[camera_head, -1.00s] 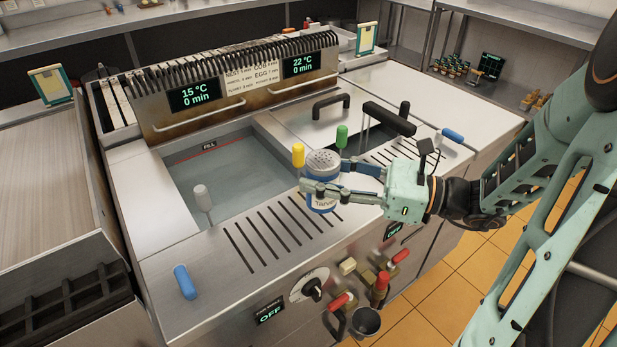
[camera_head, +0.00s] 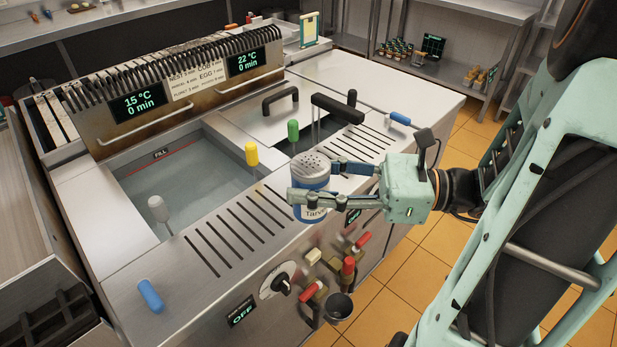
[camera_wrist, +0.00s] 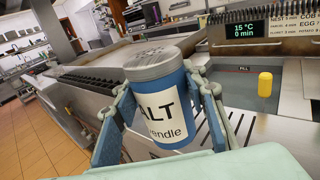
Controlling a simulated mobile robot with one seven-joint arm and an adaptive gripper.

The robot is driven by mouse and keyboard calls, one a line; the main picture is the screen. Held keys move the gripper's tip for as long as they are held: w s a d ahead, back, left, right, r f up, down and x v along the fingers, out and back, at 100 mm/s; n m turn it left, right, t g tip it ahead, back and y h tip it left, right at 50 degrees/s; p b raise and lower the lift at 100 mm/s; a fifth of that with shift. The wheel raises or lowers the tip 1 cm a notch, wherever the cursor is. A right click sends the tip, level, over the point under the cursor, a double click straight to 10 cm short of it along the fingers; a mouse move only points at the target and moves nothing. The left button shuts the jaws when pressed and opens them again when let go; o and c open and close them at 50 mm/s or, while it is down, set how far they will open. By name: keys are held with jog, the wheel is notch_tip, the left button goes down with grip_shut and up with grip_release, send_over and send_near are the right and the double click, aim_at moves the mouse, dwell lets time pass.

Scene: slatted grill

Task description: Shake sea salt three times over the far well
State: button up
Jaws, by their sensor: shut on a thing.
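My gripper (camera_head: 311,186) is shut on a blue salt shaker (camera_head: 309,206) with a white label and a grey perforated lid. The shaker is upright, lid up; in the wrist view, the label on the shaker (camera_wrist: 165,112) reads "ALT". It is in front of the cooker's wells, above the slotted front strip. The left well (camera_head: 190,180), marked FILL, is open and holds a clear liquid.
A yellow knob (camera_head: 251,152), a green knob (camera_head: 293,130) and a grey knob (camera_head: 158,208) stand up around the wells. A black T-shaped handle (camera_head: 350,114) rises behind my gripper. Red-handled taps (camera_head: 348,266) stick out in front.

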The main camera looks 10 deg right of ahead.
aim_at(310, 161)
jog(key=shift+r+p, duration=3.5)
jog(key=shift+p, duration=0.2)
jog(key=shift+f, duration=0.1)
